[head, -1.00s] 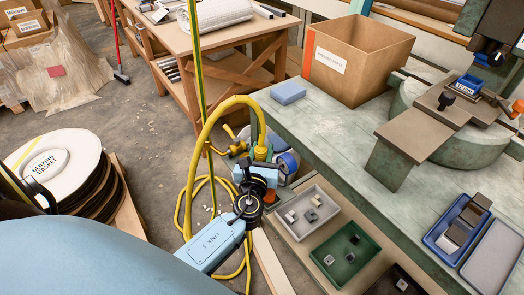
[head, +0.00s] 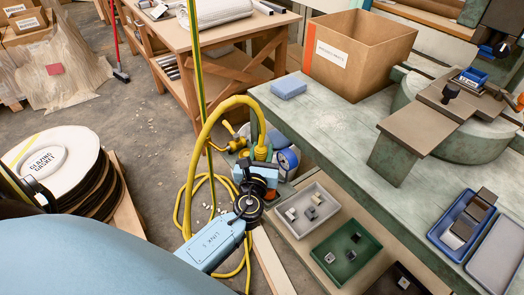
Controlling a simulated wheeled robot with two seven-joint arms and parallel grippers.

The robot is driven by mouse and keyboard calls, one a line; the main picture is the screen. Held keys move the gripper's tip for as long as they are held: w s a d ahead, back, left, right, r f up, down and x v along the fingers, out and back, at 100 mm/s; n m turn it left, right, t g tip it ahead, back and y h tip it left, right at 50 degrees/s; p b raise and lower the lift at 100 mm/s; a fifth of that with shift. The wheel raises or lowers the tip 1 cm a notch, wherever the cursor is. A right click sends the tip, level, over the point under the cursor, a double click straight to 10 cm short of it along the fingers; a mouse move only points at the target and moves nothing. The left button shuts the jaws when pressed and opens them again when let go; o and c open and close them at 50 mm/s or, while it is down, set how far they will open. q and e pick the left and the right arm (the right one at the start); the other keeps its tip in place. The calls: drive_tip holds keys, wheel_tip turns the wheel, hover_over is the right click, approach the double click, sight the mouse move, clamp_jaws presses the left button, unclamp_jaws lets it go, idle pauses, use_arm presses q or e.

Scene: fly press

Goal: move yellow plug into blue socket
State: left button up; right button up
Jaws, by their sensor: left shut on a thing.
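The yellow plug (head: 262,153) is at the end of a thick yellow cable that arches up and over beside the bench. My left gripper (head: 260,168) is shut on the plug from below; my wrist hides most of its fingers. A round blue-rimmed fitting (head: 288,160), which looks like the blue socket, is just right of the plug, at the bench's near side. The plug looks apart from it, but the depth between them is hard to judge. My right gripper is out of view.
A yellow fitting (head: 236,143) is left of the plug. The green bench (head: 335,135) carries a blue block (head: 289,87), a cardboard box (head: 360,58) and a press. Grey (head: 290,234) and green (head: 327,262) trays lie below. A cable reel (head: 55,165) stands at left.

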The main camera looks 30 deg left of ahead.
use_arm(q)
drive_tip(key=shift+f+b, duration=0.6)
drive_tip(key=shift+f, duration=0.05)
idle(0.6)
drive_tip(key=o, duration=1.5)
drive_tip(key=shift+c, duration=0.2)
